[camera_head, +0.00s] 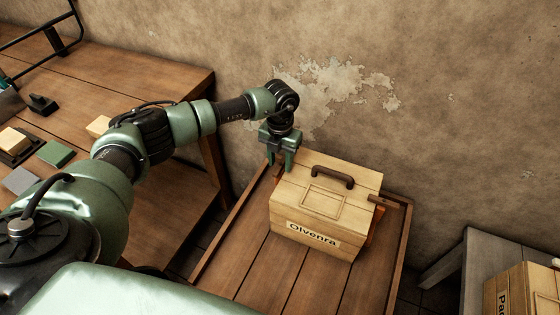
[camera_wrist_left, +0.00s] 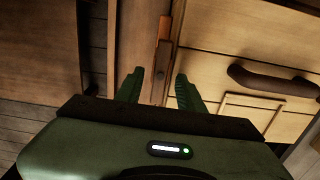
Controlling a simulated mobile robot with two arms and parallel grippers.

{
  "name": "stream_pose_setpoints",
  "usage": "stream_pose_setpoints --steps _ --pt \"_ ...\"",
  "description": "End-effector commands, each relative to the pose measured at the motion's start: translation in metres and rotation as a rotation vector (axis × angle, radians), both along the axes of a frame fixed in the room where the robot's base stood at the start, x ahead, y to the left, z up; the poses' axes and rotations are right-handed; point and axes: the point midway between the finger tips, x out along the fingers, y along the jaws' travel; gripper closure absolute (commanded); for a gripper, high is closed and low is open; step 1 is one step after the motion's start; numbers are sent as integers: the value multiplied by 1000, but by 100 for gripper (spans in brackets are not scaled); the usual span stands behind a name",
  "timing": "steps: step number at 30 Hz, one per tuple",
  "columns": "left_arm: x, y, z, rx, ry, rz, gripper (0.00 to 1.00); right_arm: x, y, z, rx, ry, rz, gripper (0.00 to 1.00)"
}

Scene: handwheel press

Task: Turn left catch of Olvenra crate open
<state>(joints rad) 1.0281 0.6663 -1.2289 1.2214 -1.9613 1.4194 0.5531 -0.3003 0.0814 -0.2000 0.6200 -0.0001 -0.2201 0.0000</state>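The Olvenra crate (camera_head: 335,211) is a pale wooden box with a closed lid, a brown handle (camera_head: 333,175) and a name label on its front. My left gripper (camera_head: 280,171) points down at the crate's left end, near its back corner. In the left wrist view, its two green fingers (camera_wrist_left: 160,86) are apart. The left catch, a brown bar (camera_wrist_left: 162,58) by an orange strip (camera_wrist_left: 165,27), shows in the gap between them; I cannot tell whether they touch it. In the head view the fingers mostly hide this catch. My right gripper is out of view.
The crate stands on a low wooden table with raised edges (camera_head: 240,225). Another catch, with a brown bar (camera_head: 386,200), is on the crate's right end. A workbench (camera_head: 150,75) with small blocks is at left. The wall is close behind. Another crate (camera_head: 530,290) stands at lower right.

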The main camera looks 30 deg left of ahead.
Motion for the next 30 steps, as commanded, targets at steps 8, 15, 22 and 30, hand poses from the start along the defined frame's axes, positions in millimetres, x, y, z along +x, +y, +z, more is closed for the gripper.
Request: stream_pose_setpoints --steps 8,15,22,30 --pt "2 1 45 -1 -5 0 62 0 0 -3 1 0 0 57" --pt "1 1 72 0 -3 0 62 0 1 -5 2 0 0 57" --pt "0 0 75 0 -2 1 62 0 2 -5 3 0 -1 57" --pt "1 0 75 0 -2 0 62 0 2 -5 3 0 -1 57"
